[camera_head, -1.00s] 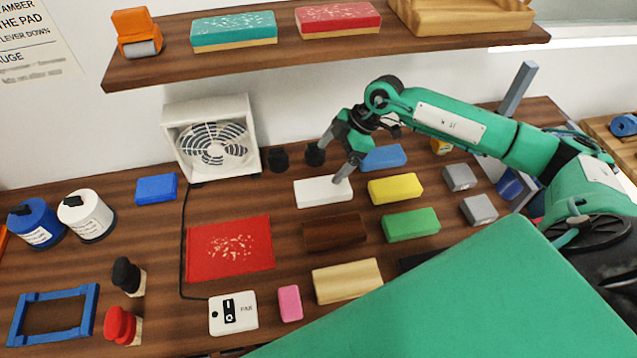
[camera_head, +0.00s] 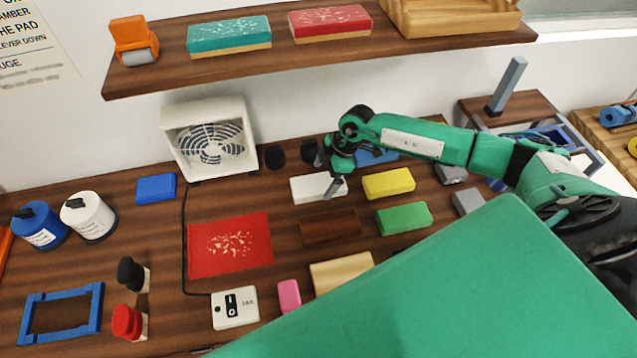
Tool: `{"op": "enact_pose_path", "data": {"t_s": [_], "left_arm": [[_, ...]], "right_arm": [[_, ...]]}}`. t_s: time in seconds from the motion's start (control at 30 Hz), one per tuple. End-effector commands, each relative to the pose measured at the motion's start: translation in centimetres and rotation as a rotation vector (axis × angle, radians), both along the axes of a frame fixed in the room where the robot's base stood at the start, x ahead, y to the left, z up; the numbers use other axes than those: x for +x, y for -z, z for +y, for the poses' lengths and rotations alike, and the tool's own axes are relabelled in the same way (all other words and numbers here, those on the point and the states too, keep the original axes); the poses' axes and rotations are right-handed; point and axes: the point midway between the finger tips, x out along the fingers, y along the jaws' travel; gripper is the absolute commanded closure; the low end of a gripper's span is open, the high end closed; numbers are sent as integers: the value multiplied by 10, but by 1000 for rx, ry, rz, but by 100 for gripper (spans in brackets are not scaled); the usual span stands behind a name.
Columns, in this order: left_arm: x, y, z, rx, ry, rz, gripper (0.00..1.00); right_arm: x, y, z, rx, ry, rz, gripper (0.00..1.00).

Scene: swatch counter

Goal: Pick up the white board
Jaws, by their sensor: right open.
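The white board (camera_head: 308,189) is a small flat block lying on the brown counter, in the middle of the camera_head view. My right gripper (camera_head: 328,177) is low over its right part, fingers pointing down and spread. One finger shows at the board's near right side, the other towards its far side. I cannot tell whether the fingers touch it. The gripper is open and holds nothing. Its fingers hide part of the board's right end. My left gripper is not in view.
A yellow block (camera_head: 388,184) lies close right of the white board, a dark brown block (camera_head: 330,227) in front and a blue block (camera_head: 374,157) behind. A white fan (camera_head: 212,140) stands at the left. A wooden shelf (camera_head: 300,61) hangs above. A red mat (camera_head: 205,264) lies at the left front.

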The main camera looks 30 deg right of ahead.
Motion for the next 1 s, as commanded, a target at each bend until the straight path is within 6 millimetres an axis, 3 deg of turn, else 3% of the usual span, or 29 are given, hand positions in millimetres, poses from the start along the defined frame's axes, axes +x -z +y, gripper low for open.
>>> {"op": "enact_pose_path", "data": {"t_s": [0.03, 0.2, 0.47, 0.77, 1.0], "left_arm": [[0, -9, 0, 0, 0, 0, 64], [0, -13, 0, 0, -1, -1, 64], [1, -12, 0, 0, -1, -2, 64], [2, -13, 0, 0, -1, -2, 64], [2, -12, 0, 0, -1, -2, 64]], "right_arm": [[0, 2, 4, 1, 0, 3, 7], [2, 23, 11, 0, 1, 1, 7], [3, 27, 12, 1, 0, -1, 7], [3, 27, 12, 1, 0, 0, 60], [3, 25, 12, 1, -1, -2, 60]]}}
